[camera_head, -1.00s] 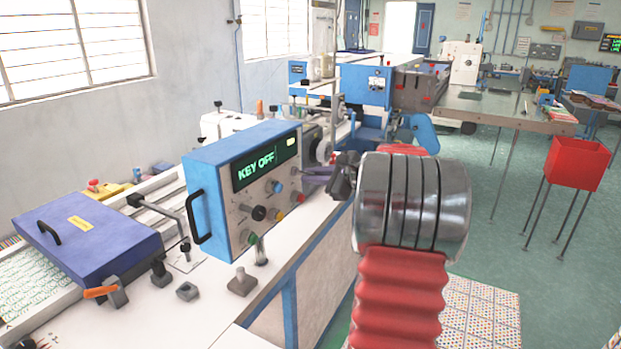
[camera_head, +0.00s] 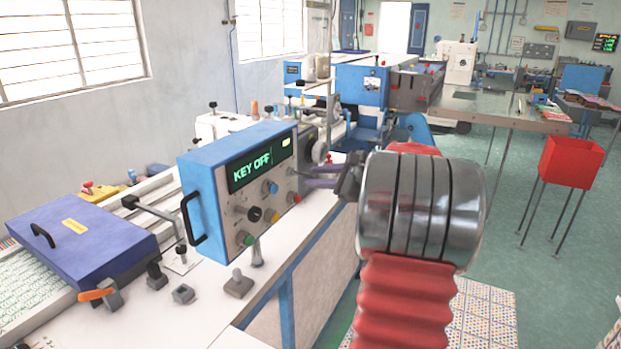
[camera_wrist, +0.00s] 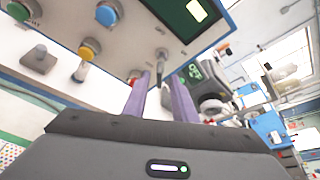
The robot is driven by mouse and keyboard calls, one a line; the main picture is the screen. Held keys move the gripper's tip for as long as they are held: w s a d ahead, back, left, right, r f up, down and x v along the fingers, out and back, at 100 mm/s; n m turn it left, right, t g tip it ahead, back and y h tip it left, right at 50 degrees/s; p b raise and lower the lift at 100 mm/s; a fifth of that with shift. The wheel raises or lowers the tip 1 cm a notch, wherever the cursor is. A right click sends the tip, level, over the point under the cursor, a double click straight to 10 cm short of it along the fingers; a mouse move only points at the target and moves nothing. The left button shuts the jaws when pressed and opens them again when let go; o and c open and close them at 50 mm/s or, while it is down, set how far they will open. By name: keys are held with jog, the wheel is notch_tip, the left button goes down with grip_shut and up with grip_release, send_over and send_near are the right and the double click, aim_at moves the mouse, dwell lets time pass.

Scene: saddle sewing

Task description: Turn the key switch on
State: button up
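The blue and grey control box (camera_head: 215,205) stands on the white bench, and its lit display (camera_head: 262,164) reads KEY OFF. A small silver switch (camera_head: 292,171), which looks like the key switch, sits on the right part of its panel. In the wrist view this switch (camera_wrist: 161,54) sticks out from the panel just beyond the fingertips, about in line with the gap. My gripper (camera_head: 308,176) points at the panel's right side.
The panel also carries a blue button (camera_head: 272,187), a yellow-orange button (camera_head: 294,198), a black knob (camera_head: 254,214) and a green button (camera_head: 246,238). A purple case (camera_head: 85,240) lies left of the box. A red bin (camera_head: 570,162) stands far right. The floor at right is mostly clear.

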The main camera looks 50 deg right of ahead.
jog(key=v, duration=1)
jog(key=shift+o, duration=0.5)
jog(key=shift+w, duration=0.1)
jog(key=shift+o, duration=1.4)
jog(key=shift+f, duration=0.15)
jog(key=shift+o, duration=1)
jog(key=shift+f+n, duration=0.25)
jog(key=shift+n, duration=0.85)
jog(key=d+f+n+t+y, duration=0.1)
jog(key=n, duration=0.5)
jog(key=s+d+f+n+t+y, duration=0.1)
jog(key=n, duration=0.6)
jog(key=d+f+n+t+y, duration=0.1)
jog(key=n, duration=0.5)
jog(key=shift+s+f+y, duration=0.15)
jog(key=shift+s+y, duration=0.05)
jog(key=shift+y, duration=0.2)
